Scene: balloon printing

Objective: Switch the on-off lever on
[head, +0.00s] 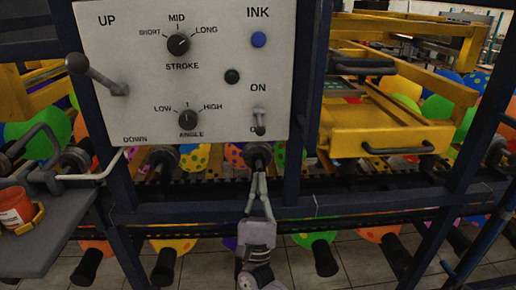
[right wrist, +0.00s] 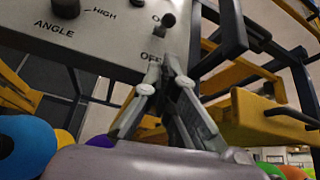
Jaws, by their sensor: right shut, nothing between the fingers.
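The on-off lever (head: 259,121) is a small grey lever at the lower right of the white control panel (head: 220,100). It points down, between the ON label and the partly covered OFF label. The lever also shows at the top of the right wrist view (right wrist: 168,20). My right gripper (head: 259,177) is shut and empty, with its fingertips pointing up, just below the panel's lower edge and below the lever. In the right wrist view its fingertips (right wrist: 165,65) are close together near the OFF label, apart from the lever. My left gripper is not in view.
Panel neighbours are the angle knob (head: 188,118), stroke knob (head: 179,43), blue ink button (head: 258,40) and big UP/DOWN lever (head: 98,75). Dark blue frame posts (head: 308,90) flank the panel. A yellow drawer unit (head: 380,125) is right; a grey table with an orange cup (head: 15,206) is left.

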